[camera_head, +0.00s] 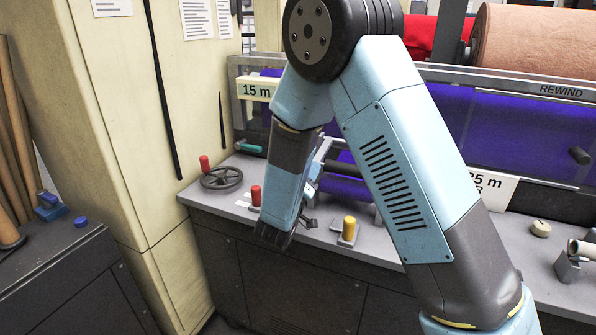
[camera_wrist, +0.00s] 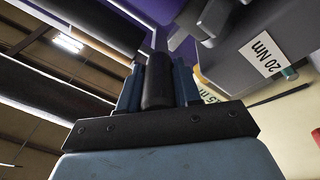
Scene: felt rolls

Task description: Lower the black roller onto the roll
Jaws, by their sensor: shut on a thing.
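My gripper (camera_wrist: 158,82) is shut on a black cylindrical grip (camera_wrist: 157,90), held between its two blue-grey fingers in the wrist view. In the head view my gripper (camera_head: 314,172) is partly hidden by my arm, in front of the machine. A dark bar that looks like the black roller (camera_head: 343,169) runs right from beside it, in front of the purple roll (camera_head: 355,158). A long dark cylinder, probably the same roller (camera_wrist: 75,30), crosses the upper left of the wrist view, near purple felt (camera_wrist: 135,8). Whether it touches the roll cannot be told.
A handwheel (camera_head: 222,178), a red-knobbed lever (camera_head: 255,196) and a yellow-knobbed lever (camera_head: 349,229) stand on the grey bench. A beige cabinet (camera_head: 120,120) is close on the left. A grey box labelled 20 Nm (camera_wrist: 240,55) is right of the grip.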

